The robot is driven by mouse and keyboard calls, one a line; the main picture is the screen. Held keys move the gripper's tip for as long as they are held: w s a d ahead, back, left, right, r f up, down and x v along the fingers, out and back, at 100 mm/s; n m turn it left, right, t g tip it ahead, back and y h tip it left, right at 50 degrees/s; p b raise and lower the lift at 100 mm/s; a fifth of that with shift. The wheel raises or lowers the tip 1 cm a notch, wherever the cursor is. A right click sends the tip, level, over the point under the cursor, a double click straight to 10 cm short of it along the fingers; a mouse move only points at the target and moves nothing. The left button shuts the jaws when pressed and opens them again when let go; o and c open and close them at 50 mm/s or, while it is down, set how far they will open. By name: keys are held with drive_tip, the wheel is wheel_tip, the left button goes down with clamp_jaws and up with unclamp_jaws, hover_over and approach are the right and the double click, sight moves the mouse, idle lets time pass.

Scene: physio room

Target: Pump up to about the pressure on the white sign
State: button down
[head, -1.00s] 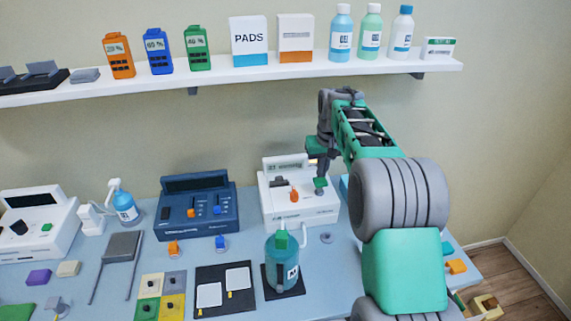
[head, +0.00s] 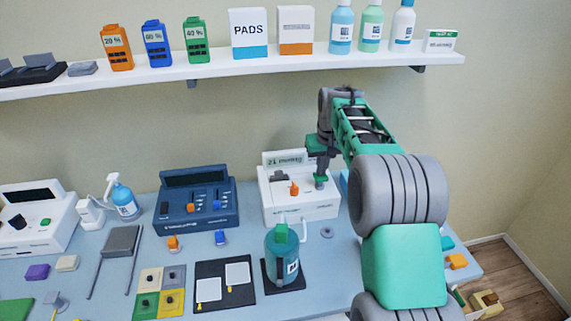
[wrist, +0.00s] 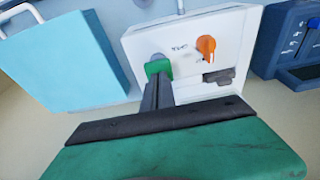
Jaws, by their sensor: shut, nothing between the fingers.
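The white device (head: 300,207) stands at the back of the table, with an orange knob (head: 294,188) on its sloped face. A white sign (head: 284,158) stands at its back edge; its small print is hard to read. The device also shows in the wrist view (wrist: 195,30), with the knob (wrist: 206,46), a round grey button (wrist: 157,60) and a dark part beside them. My gripper (head: 320,180) is shut and empty, its green fingertips over the device's right side. In the wrist view the fingertips (wrist: 158,69) overlap the button's edge; I cannot tell if they touch it.
A teal canister (head: 284,262) stands on a dark mat in front of the device. A dark blue device (head: 197,207) is to the left. A light blue box (wrist: 75,65) is close beside my gripper. The shelf (head: 240,68) holds bottles and boxes above.

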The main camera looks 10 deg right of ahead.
drive_tip(key=shift+f+b, duration=0.75)
drive_tip(key=shift+f, duration=0.75)
drive_tip(key=shift+r, duration=0.1)
drive_tip(key=shift+r+p, duration=1.65)
drive_tip(key=shift+r, duration=0.55)
drive_tip(key=shift+f+b, duration=1.15)
drive_tip(key=shift+f, duration=0.9)
drive_tip(key=shift+r+p, duration=1.4)
drive_tip(key=shift+r, duration=0.65)
drive_tip(key=shift+r, duration=0.15)
wheel_tip(320, 180, up, 5)
drive_tip(key=p, duration=0.3)
drive_tip(key=shift+p, duration=0.4)
